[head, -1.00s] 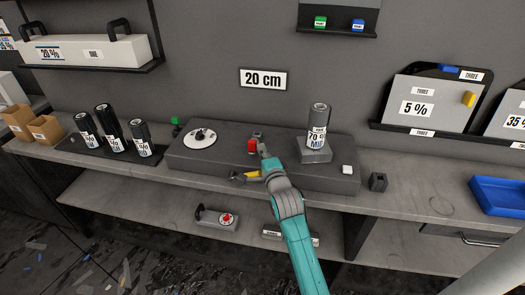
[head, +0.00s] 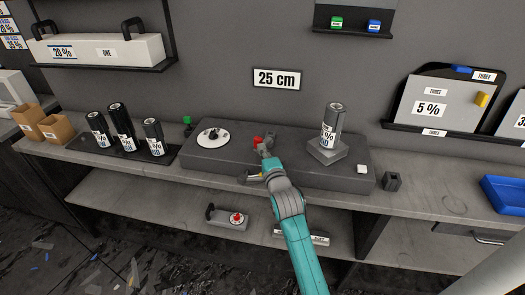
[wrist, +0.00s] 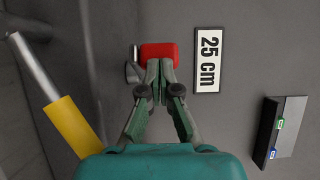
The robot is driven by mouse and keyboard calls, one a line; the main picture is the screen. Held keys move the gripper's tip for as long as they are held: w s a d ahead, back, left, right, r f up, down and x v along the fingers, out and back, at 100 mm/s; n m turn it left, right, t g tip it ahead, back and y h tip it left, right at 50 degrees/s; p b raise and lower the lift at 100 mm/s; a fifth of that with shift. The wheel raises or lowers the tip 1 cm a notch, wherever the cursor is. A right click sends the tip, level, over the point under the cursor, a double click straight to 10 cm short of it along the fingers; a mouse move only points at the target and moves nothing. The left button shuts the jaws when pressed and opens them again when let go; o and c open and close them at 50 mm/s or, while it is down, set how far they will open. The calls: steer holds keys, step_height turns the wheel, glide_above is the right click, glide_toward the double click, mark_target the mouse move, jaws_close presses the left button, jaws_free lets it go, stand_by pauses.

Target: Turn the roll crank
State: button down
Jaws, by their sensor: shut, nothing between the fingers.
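The red crank handle (head: 257,140) stands at the front middle of the dark grey bench unit (head: 205,157). In the wrist view the red handle (wrist: 158,52) lies crosswise at my fingertips, beside a small grey metal part. My gripper (head: 265,153) is shut, with its fingertips against or just short of the handle; contact is not certain. It also shows in the wrist view (wrist: 160,66) with its fingertips together. The wall sign (head: 276,78) reads 25 cm.
A yellow-handled metal rod (wrist: 70,118) is close to my gripper's left in the wrist view. A white dial (head: 213,135) is left of the crank. Several dark rolls stand farther left. A white button (head: 362,169) is at the right.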

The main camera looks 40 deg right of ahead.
steer(key=v, duration=1.2)
stand_by(1.0)
